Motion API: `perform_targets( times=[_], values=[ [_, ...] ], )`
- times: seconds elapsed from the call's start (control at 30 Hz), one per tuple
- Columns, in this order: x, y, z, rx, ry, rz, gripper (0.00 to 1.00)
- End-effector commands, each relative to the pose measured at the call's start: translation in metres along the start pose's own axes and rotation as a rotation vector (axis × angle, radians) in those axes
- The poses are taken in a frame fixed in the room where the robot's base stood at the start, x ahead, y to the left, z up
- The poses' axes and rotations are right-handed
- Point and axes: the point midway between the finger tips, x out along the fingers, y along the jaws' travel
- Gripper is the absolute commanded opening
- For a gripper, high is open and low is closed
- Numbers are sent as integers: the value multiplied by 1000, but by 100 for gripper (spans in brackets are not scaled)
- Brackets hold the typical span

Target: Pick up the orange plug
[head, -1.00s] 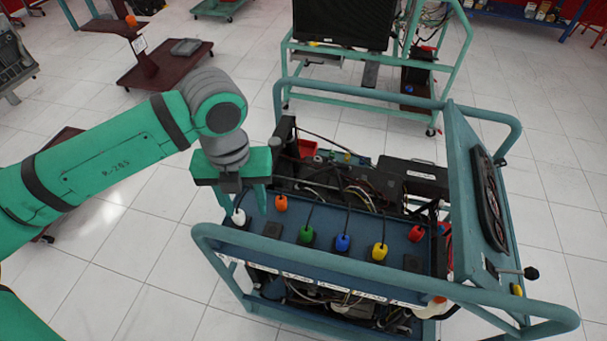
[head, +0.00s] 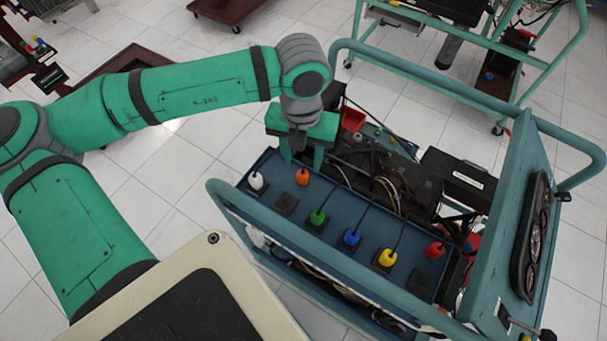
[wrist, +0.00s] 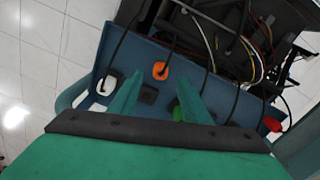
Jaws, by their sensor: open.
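The orange plug (head: 302,177) sits on the blue panel (head: 270,213) of the engine trainer, toward its back left, right of the white plug (head: 257,181). My gripper (head: 302,158) hangs above the panel's back left, close to the orange plug. In the wrist view the orange plug (wrist: 160,70) shows beyond and between the two green fingers (wrist: 157,97), nearer the left one. The fingers are apart with nothing between them. A dark cable runs up from the orange plug in that view.
Green (head: 318,216), blue (head: 352,237), yellow (head: 387,257) and red (head: 435,249) plugs with cables stand along the panel. A tubular rail (head: 300,258) runs along its front. Engine wiring lies behind. An upright gauge panel (head: 525,215) stands at the right.

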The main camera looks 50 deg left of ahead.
Motion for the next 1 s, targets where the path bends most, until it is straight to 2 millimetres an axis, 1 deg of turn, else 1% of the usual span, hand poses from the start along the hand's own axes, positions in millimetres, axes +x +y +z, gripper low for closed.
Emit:
perform_targets(
  times=[0.33, 0.47, 0.67, 0.7, 0.77, 0.8, 0.87, 1.0],
  values=[
    [43, -2, -2, 0, 2, 1, 44],
    [50, -2, -2, 0, 0, 0, 44],
    [51, -2, -1, 0, 0, 0, 44],
    [51, -2, -1, 0, 0, 0, 39],
    [51, -2, -1, 0, 0, 0, 25],
    [50, -2, -1, 0, 0, 0, 15],
    [50, -2, -1, 0, 0, 1, 1],
    [50, -2, -1, 0, 0, 1, 0]
  ],
)
